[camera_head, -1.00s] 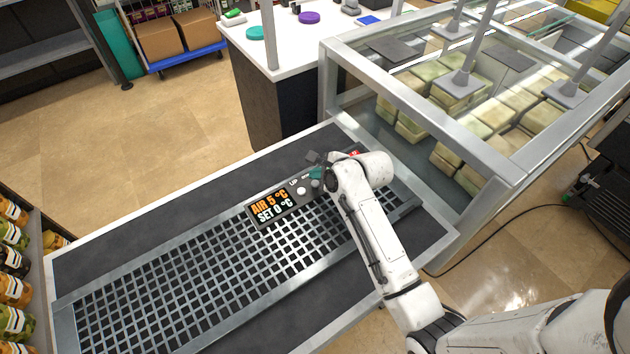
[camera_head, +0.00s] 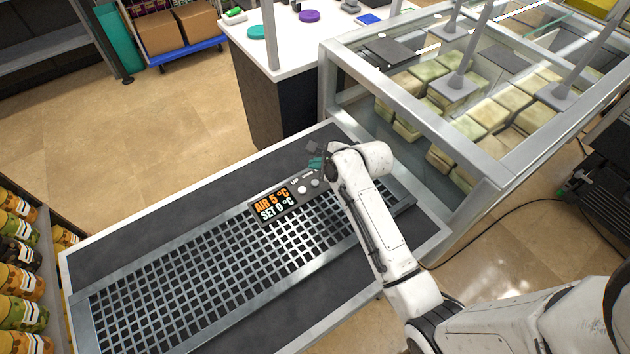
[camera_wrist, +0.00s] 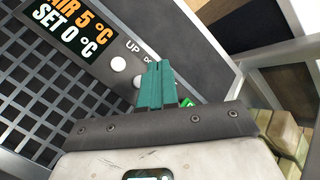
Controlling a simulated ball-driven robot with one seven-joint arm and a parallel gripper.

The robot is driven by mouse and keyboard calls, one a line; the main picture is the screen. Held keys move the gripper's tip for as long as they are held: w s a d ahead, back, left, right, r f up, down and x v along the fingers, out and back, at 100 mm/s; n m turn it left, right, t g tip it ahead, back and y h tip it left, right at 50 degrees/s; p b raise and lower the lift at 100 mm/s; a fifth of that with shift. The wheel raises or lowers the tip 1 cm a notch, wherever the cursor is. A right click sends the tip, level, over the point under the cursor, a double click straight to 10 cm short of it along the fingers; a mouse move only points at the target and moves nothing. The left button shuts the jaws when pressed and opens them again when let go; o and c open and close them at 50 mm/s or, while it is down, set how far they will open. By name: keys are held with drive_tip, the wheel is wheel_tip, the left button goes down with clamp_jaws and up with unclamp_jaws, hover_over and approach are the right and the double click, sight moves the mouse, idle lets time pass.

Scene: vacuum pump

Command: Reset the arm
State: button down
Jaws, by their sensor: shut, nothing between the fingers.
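My gripper (camera_head: 316,163) is at the end of my white arm, over the right part of the dark control panel (camera_head: 284,205) on the long counter. In the wrist view its teal fingers (camera_wrist: 156,88) are together with nothing between them. The panel's display reads AIR 5 °C and SET 0 °C, and it also shows in the wrist view (camera_wrist: 70,35). The round UP button (camera_wrist: 118,64) is clear to the left of the fingers. A second round button (camera_wrist: 139,82) is partly hidden behind them. I cannot tell whether the fingertips touch the panel.
A metal grille (camera_head: 200,285) covers much of the counter (camera_head: 130,245). A glass-sided case (camera_head: 420,125) with pale blocks stands close to the right of my arm. A shelf with jars (camera_head: 20,285) is at the left edge. Open floor (camera_head: 170,125) lies behind the counter.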

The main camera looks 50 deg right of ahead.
idle(0.4)
